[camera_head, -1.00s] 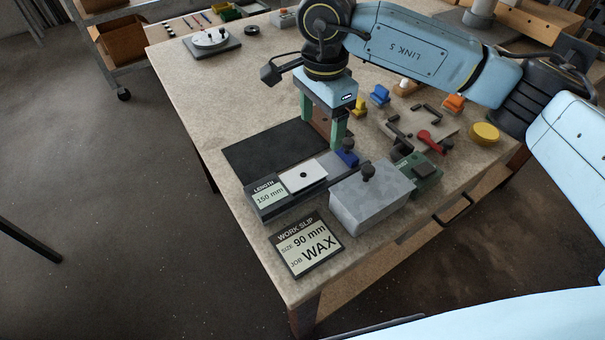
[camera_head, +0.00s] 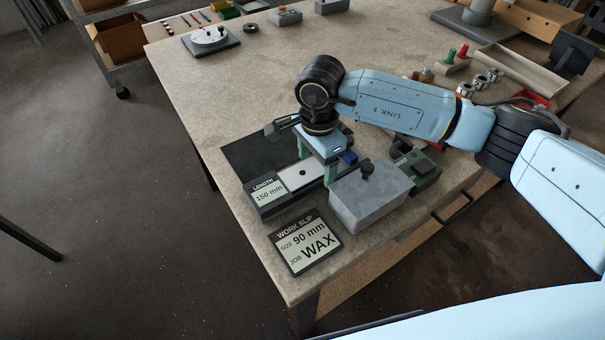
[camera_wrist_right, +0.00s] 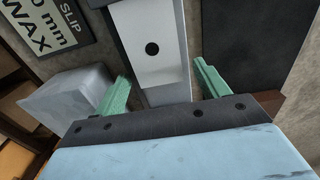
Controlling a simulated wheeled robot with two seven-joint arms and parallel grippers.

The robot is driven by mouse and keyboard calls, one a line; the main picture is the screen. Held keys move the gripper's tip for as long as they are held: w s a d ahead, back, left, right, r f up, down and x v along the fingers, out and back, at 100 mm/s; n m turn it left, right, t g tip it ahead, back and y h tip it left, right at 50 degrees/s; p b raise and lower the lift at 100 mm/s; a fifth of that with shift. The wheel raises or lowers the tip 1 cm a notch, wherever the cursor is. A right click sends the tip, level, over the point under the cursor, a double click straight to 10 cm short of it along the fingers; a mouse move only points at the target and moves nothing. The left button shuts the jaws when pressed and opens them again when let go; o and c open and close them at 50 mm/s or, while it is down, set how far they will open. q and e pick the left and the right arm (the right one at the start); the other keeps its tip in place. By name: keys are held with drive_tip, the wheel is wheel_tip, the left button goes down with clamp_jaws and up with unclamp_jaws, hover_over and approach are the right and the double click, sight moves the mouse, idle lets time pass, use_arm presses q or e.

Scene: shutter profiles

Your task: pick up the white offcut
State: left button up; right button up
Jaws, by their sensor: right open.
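The white offcut (camera_head: 297,176) is a flat white piece with a dark round spot, lying on the length gauge (camera_head: 268,203) marked 150 mm. My right gripper (camera_head: 317,166) is open, pointing down over the gauge near the offcut's far end and partly hiding it. In the right wrist view the offcut (camera_wrist_right: 166,66) lies between and beyond the open green fingers (camera_wrist_right: 160,78), with a gap on each side. I cannot tell the fingertips' exact height. My left gripper is not in view.
A grey block (camera_head: 369,198) with a dark knob stands close beside the gripper. The work slip (camera_head: 306,243) reads 90 mm, WAX. A dark mat (camera_head: 248,155) lies behind the gauge, and a green device (camera_head: 428,176) is to the right.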

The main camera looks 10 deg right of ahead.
drive_tip(key=shift+r, duration=0.1)
drive_tip(key=c, duration=1.2)
